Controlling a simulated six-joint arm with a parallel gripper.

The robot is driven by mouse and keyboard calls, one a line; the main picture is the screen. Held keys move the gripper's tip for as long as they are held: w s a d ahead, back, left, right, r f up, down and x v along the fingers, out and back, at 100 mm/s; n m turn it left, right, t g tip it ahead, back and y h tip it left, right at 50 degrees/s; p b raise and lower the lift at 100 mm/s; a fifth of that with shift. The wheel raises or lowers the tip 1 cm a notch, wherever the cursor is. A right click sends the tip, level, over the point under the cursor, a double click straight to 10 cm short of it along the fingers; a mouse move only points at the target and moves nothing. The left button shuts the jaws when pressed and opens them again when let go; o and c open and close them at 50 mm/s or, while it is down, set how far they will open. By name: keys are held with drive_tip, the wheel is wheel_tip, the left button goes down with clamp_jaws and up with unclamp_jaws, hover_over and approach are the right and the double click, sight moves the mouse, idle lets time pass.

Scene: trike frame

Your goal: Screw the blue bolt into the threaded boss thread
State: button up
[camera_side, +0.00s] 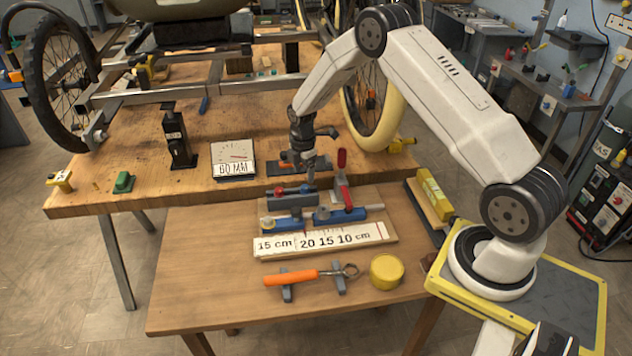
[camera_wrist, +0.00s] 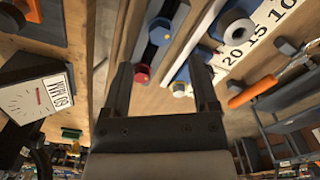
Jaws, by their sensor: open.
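The blue bolt shows its hex head (camera_wrist: 160,31) in the wrist view, beside a red hex head (camera_wrist: 143,73). Both sit in a dark grey rack (camera_side: 291,201) on the front table; their shanks are hidden. A grey hollow cylinder (camera_wrist: 236,23), which looks like the threaded boss, stands on a blue rail (camera_side: 345,214) in front of the rack. Its inner thread is too small to make out. My gripper (camera_wrist: 162,66) is open, with nothing between its fingers. In the side view it hangs pointing down (camera_side: 311,178) above and behind the rack.
A red-handled clamp (camera_side: 343,188) stands close right of my gripper. A ruler board (camera_side: 325,240), an orange-handled tool (camera_side: 292,278) and a yellow cylinder (camera_side: 387,271) lie nearer the front. The gauge block (camera_side: 233,158) is on the rear bench. The front table's left side is clear.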

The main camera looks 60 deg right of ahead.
sight(305, 186)
drive_tip(key=shift+f, duration=0.2)
drive_tip(key=shift+d+f, duration=0.15)
drive_tip(key=shift+f, duration=2.3)
clamp_jaws()
